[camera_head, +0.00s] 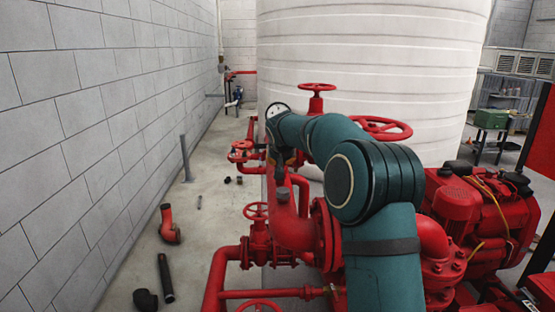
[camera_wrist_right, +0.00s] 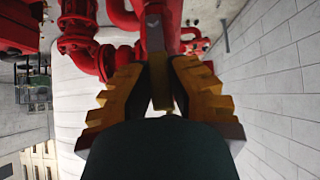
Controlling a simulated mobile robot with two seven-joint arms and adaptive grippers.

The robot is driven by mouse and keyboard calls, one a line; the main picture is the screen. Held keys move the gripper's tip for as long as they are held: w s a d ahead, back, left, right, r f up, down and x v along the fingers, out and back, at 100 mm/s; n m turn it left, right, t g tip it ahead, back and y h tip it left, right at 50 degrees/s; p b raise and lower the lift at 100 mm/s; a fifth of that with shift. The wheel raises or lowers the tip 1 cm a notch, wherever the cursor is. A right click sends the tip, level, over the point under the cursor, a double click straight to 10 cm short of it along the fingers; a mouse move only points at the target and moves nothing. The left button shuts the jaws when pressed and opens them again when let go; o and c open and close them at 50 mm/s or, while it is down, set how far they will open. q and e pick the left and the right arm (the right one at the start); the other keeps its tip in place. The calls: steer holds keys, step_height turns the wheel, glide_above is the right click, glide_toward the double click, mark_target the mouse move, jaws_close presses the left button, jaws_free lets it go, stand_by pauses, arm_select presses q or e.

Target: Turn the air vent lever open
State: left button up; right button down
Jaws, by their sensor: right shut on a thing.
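My right arm reaches in from the lower right in the head view, and its gripper (camera_head: 283,165) points down among the red pipes. In the right wrist view my right gripper (camera_wrist_right: 160,92) has its two yellow-and-dark stepped fingers closed around a narrow brass-coloured piece, which appears to be the air vent lever (camera_wrist_right: 160,72). The lever is mostly hidden between the fingers, and I cannot tell its angle. In the head view the arm and gripper hide it. My left gripper is in neither view.
Red pipework with handwheels (camera_head: 317,88) surrounds the gripper. A red engine (camera_head: 470,205) stands at the right, and a large white tank (camera_head: 370,60) behind. Loose pipe pieces (camera_head: 166,278) lie on the floor by the block wall at left.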

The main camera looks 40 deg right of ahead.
steer(key=shift+s+d+f, duration=0.15)
steer(key=shift+d, duration=0.05)
stand_by(0.4)
steer(key=c, duration=0.9)
jaws_free()
steer(key=shift+a, duration=0.1)
steer(key=v, duration=1.2)
steer(key=shift+d, duration=0.3)
